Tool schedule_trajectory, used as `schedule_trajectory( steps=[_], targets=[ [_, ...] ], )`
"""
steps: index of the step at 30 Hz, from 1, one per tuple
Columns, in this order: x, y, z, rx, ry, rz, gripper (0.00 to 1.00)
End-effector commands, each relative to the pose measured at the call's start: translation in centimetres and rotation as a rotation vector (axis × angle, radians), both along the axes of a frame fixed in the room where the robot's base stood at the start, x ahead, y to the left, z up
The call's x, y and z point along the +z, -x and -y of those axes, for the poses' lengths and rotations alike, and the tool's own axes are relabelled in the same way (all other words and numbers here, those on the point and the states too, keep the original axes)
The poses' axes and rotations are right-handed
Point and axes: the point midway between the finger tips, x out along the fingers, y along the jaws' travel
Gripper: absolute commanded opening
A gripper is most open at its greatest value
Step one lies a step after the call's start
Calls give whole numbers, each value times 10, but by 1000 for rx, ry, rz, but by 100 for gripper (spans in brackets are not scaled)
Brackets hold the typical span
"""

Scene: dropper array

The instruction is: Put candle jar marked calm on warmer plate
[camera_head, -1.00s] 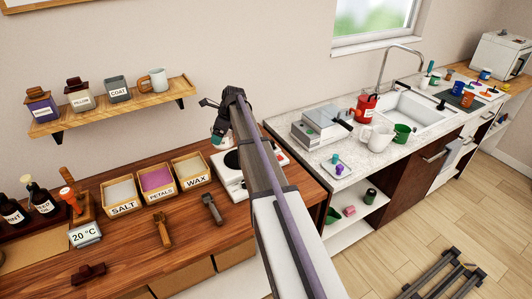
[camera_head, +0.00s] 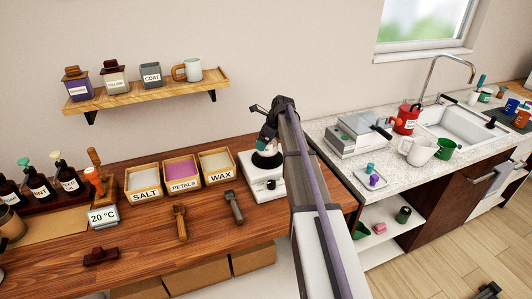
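My gripper (camera_head: 267,133) is dark and points down at the end of my arm, above the white warmer on the wooden counter. It appears shut on a small greenish jar with a pale label (camera_head: 265,146); the label is too small to read. The warmer plate (camera_head: 262,163) is a dark round disc on top of the white warmer (camera_head: 262,184). The jar is over or against the plate's back part; I cannot tell whether it touches. My arm hides the warmer's right side, and the fingers hide part of the jar.
Open boxes marked salt (camera_head: 144,195), petals (camera_head: 182,185) and wax (camera_head: 220,176) stand left of the warmer. A scoop (camera_head: 233,206) lies in front. A wall shelf (camera_head: 150,97) holds labelled jars and a mug. The marble counter (camera_head: 385,165) with a sink is at right.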

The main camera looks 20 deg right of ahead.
Motion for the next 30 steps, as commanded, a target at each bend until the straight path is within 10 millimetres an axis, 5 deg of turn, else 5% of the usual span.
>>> schedule_trajectory(
  steps=[4,16,17,18,21,30],
  targets=[
    [-35,0,0,0,0,0,52],
    [-36,0,0,0,0,0,46],
    [-35,0,0,0,0,0,89],
    [-35,0,0,0,0,0,93],
    [-34,0,0,0,0,0,100],
    [-26,1,0,0,0,0,100]
  ],
)
